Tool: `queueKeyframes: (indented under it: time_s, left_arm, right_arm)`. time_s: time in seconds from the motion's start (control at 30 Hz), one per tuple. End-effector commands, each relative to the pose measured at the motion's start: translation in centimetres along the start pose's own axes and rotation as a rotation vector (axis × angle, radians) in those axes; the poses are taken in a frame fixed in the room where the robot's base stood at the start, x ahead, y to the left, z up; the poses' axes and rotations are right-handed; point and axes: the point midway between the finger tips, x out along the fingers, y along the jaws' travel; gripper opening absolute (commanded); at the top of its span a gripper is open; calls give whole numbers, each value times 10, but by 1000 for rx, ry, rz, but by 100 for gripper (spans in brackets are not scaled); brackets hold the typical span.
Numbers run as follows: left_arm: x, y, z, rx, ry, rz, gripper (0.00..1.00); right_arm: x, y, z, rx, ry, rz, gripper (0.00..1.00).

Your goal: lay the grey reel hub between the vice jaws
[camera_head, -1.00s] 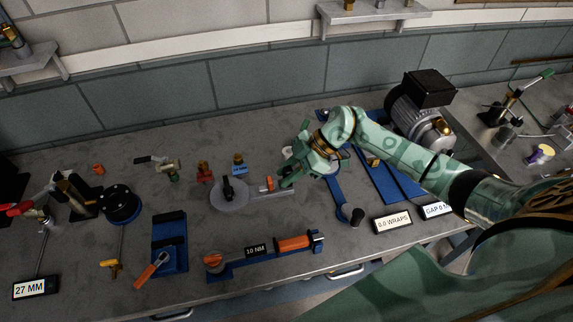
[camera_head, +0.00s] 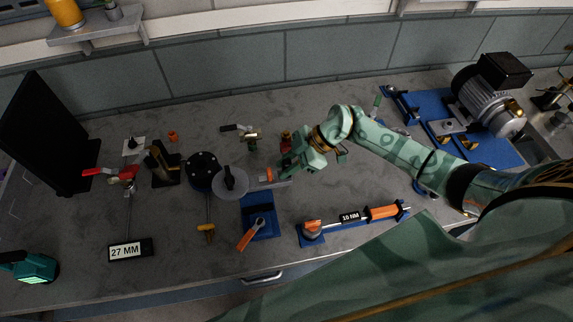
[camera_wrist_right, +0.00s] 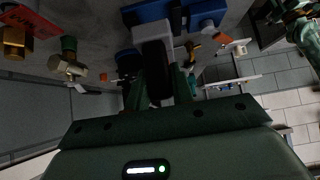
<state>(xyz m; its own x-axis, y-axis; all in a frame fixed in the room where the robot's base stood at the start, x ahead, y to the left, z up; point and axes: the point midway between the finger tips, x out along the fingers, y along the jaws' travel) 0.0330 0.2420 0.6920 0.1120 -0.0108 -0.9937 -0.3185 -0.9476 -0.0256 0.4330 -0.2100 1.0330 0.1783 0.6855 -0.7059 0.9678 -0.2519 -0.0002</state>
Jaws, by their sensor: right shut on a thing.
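The grey reel hub (camera_head: 236,190) is a pale grey disc with a black piece on top and a grey bar with an orange part reaching right. My right gripper (camera_head: 288,168) is shut on the bar's end. The disc overlaps the black round plate in the picture and lies just behind the vice (camera_head: 260,213), a blue block with an orange handle. The vice's jaw gap is hard to make out. In the right wrist view, a black and grey piece (camera_wrist_right: 157,72) shows between my fingers. A green arm shows at that view's upper right; its jaws are unclear.
The black round plate (camera_head: 202,163) stands left of the hub. A brass valve (camera_head: 251,137) and a red fitting (camera_head: 287,138) stand behind. A 27 MM sign (camera_head: 130,251) stands front left.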

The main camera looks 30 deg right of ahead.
Motion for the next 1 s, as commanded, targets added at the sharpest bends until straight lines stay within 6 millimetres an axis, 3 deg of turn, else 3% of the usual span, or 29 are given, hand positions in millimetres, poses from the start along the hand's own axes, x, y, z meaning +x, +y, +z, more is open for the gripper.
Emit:
queueKeyframes:
  time_s: [0.27,0.7,1.0]
  left_arm:
    - [-10,-7,1,2,-2,-8,62]
    - [20,-10,6,-2,-7,-13,62]
    - [30,-9,8,-1,-8,-12,62]
  right_arm:
    - [-2,0,-3,1,2,0,0]
    - [36,0,35,1,3,-1,0]
    - [49,0,48,0,2,-1,0]
